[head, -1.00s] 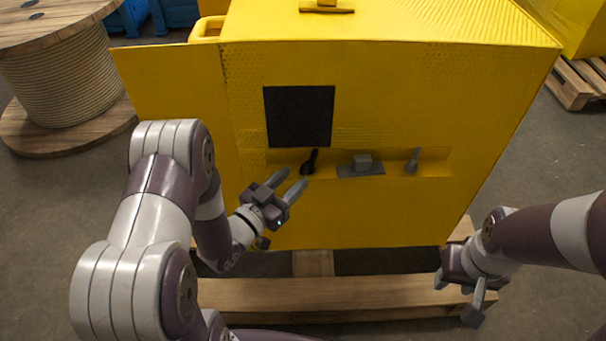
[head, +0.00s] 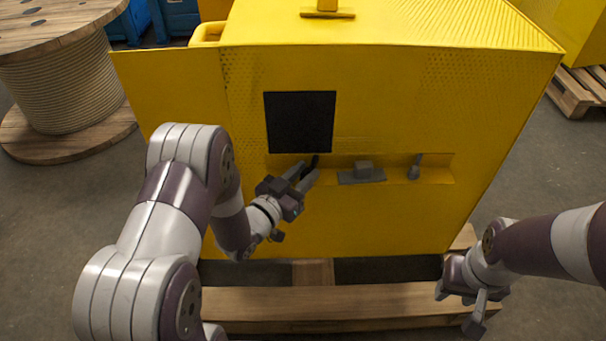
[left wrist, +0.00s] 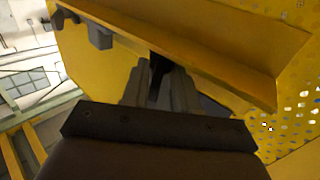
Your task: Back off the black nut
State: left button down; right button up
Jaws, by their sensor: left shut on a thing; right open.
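The black nut with its upright lever (head: 315,161) sits at the left end of the shallow ledge on the yellow machine's front. My left gripper (head: 308,176) is at it, with its fingers shut around it and hiding most of it. In the left wrist view the black part (left wrist: 155,80) shows between the two grey fingers (left wrist: 160,88), just under the ledge. My right gripper (head: 467,296) is open and empty, low at the right, in front of the pallet and away from the machine's front.
On the same ledge are a grey block on a plate (head: 363,173) and a grey lever (head: 415,167). A dark square panel (head: 299,122) is above the nut. A wooden pallet (head: 330,303) lies below; a cable reel (head: 62,80) stands at the left.

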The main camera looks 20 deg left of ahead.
aim_at(317, 184)
pick_arm(q)
jog(key=shift+d+y, duration=0.1)
jog(key=shift+y, duration=0.2)
jog(key=shift+w+d+f+n+g+y+p, duration=0.35)
jog(key=shift+n+g+y, duration=0.8)
jog(key=shift+n+y, duration=1.95)
jog(key=shift+s+d+r+n+g+y+p, duration=0.2)
jog(key=shift+d+n+g+y, duration=0.7)
jog(key=shift+n+y, duration=2.25)
jog(key=shift+w+d+n+g+y+p, duration=0.1)
jog(key=shift+w+n+g+y+p, duration=0.2)
jog(key=shift+n+g+y, duration=2.75)
jog(key=m+t+y, duration=0.2)
jog(key=y, duration=0.1)
jog(key=shift+t, duration=0.3)
jog(key=c, duration=1.1)
grip_release()
